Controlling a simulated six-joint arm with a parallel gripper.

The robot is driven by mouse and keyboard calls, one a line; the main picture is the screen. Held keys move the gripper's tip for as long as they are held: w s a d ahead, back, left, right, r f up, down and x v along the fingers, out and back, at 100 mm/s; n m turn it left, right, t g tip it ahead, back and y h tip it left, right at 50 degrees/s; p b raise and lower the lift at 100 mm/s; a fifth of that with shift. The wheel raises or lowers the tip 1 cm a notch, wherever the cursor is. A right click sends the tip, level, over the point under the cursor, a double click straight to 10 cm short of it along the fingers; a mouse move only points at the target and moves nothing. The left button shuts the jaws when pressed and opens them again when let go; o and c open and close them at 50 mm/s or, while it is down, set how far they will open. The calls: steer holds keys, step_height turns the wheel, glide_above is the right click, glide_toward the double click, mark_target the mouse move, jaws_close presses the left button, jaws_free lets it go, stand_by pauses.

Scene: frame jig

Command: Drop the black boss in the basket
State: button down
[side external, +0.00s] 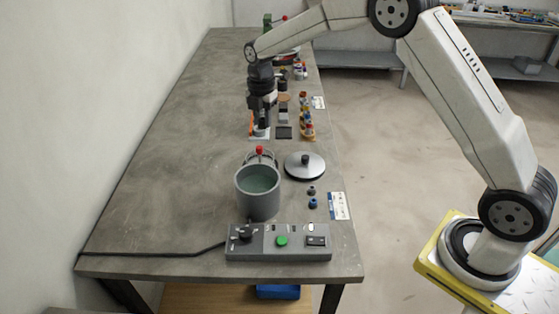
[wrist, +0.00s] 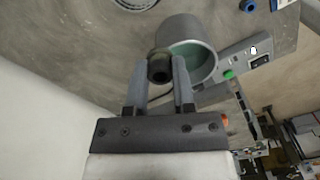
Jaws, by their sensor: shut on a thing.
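My gripper (wrist: 160,75) is shut on the black boss (wrist: 160,66), a short dark cylinder with a lighter end face, held between the two grey fingertips. In the side view my gripper (side external: 262,122) points down over the far side of the grey pot, low above the bench. The boss is hard to make out there. A wire-like ring with a red knob (side external: 259,150), seemingly the basket, shows just behind the pot, partly hidden by it. It is apart from my gripper.
The grey pot (side external: 257,201) with a green inside stands near the front. A round lid (side external: 305,165) with a black knob lies right of it. A control box (side external: 278,242) sits in front. Several small coloured parts (side external: 306,115) stand right of my gripper. The bench's left side is clear.

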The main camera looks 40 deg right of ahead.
steer(key=shift+w+n, duration=0.5)
steer(key=shift+w, duration=1)
glide_toward(259, 154)
steer(key=shift+s+a, duration=0.5)
steer(key=shift+s, duration=0.1)
steer(key=shift+f, duration=0.25)
steer(key=shift+f, duration=4.25)
steer(key=shift+c, duration=1.1)
jaws_free()
steer(key=shift+r, duration=0.15)
